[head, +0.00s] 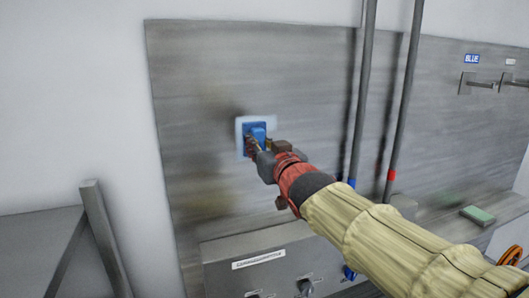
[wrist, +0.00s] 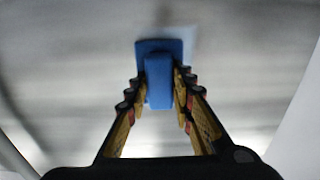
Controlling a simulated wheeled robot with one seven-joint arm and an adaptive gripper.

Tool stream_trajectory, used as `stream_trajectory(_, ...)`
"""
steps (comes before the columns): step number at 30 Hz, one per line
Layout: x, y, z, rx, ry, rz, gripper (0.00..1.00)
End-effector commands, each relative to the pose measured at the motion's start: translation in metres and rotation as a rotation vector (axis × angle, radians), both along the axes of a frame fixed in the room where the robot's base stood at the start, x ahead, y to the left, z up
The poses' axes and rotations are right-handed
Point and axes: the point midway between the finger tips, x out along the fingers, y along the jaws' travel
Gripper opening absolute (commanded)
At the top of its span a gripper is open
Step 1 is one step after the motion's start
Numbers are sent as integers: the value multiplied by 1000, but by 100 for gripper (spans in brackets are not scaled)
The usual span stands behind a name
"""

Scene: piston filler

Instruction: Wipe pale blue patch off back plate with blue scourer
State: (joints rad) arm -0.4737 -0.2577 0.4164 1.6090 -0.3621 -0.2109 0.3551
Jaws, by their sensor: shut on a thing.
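The blue scourer (head: 258,127) is a dark blue pad with a raised blue grip block. My gripper (head: 259,146) is shut on that block, and the pad faces the grey metal back plate (head: 215,75). In the wrist view the scourer (wrist: 158,80) sits between the two fingers of my gripper (wrist: 159,90). The pale blue patch (head: 241,124) shows as a light square border around the pad on the plate. Its middle is hidden behind the scourer. The pad looks to be at or very near the plate; I cannot tell whether it touches.
Two grey vertical pipes (head: 398,110) run down the plate right of the patch. Hooks (head: 480,84) under a "BLUE" label (head: 472,59) are at upper right. A green pad (head: 478,215) lies on the ledge. A control box (head: 262,268) with knobs is below. Brownish and yellowish smudges are near the patch.

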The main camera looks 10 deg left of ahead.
Motion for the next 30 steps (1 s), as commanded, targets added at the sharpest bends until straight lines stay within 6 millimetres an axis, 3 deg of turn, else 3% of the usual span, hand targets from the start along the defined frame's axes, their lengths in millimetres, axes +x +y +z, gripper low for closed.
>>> stream_trajectory(30,-14,25,-4,1,1,3,3)
